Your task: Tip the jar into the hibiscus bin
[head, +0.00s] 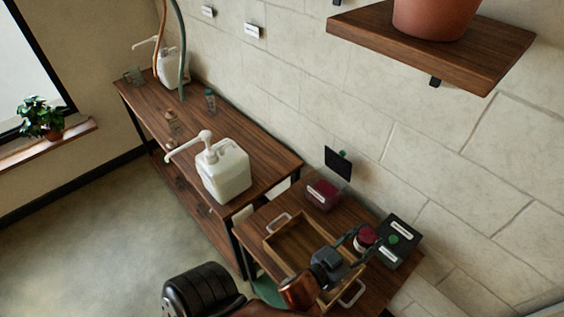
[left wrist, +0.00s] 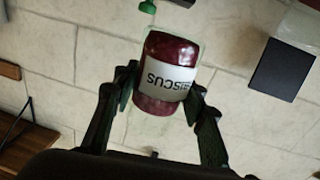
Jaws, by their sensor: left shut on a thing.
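My left gripper (head: 352,240) is shut on a small jar (head: 365,239) with dark red contents and a white label. In the left wrist view, the jar (left wrist: 168,72) sits between the two fingers (left wrist: 160,108), and its label, partly cut off and upside down in the picture, reads "...BISCUS". In the head view the jar is held near the right side of the wooden tray, beside the black box. A clear bin (head: 322,194) with dark red contents and a pale label stands at the back of the small table, apart from the jar. My right gripper is not in view.
A wooden tray (head: 272,246) with metal handles lies on the small table. A black box (head: 408,229) with green parts stands right of the jar. A dark panel (head: 338,163) is behind the bin. A white pump bucket (head: 223,172) stands on the longer table. A shelf (head: 430,50) overhangs above.

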